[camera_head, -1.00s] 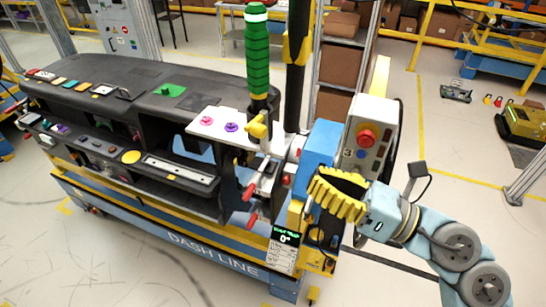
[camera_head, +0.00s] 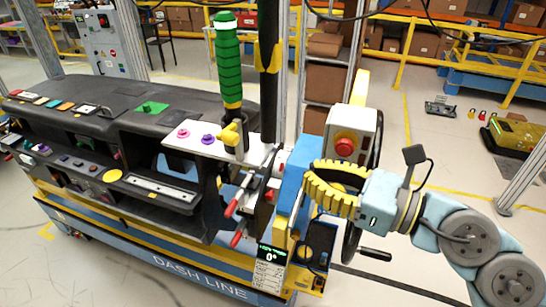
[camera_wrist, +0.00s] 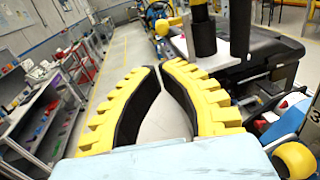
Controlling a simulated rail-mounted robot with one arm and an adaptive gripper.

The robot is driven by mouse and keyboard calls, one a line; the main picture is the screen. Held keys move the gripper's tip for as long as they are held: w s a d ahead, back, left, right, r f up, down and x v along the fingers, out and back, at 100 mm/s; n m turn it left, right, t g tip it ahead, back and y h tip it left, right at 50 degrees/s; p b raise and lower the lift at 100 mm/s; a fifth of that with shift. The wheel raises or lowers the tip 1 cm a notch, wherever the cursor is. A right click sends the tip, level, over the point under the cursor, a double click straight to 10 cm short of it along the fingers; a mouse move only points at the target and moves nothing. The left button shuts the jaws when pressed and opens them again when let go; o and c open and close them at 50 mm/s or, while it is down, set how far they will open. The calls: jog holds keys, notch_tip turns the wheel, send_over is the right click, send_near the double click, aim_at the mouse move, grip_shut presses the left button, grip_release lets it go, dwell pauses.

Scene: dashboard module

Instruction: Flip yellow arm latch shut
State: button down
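A yellow latch-like piece (camera_head: 232,133) sits at the base of the upright green handle (camera_head: 229,70) on the module's white plate. Another yellow piece (camera_head: 265,60) is clamped around the black post just behind it. I cannot tell for sure which one is the arm latch. My gripper (camera_head: 309,186) has ribbed yellow fingers with black inner faces. It is to the right of both pieces, in front of the blue block, and apart from them. In the wrist view, the fingertips (camera_wrist: 158,66) nearly meet and nothing shows between them.
A control box with a red button (camera_head: 344,147) stands close behind my gripper. A blue block (camera_head: 294,178) and red-tipped levers (camera_head: 233,208) lie between it and the green handle. The dark dashboard module (camera_head: 70,150) extends left.

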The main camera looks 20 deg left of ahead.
aim_at(234, 133)
jog(key=p+x, duration=0.2)
jog(key=x, duration=1.1)
jog(key=shift+a, duration=0.25)
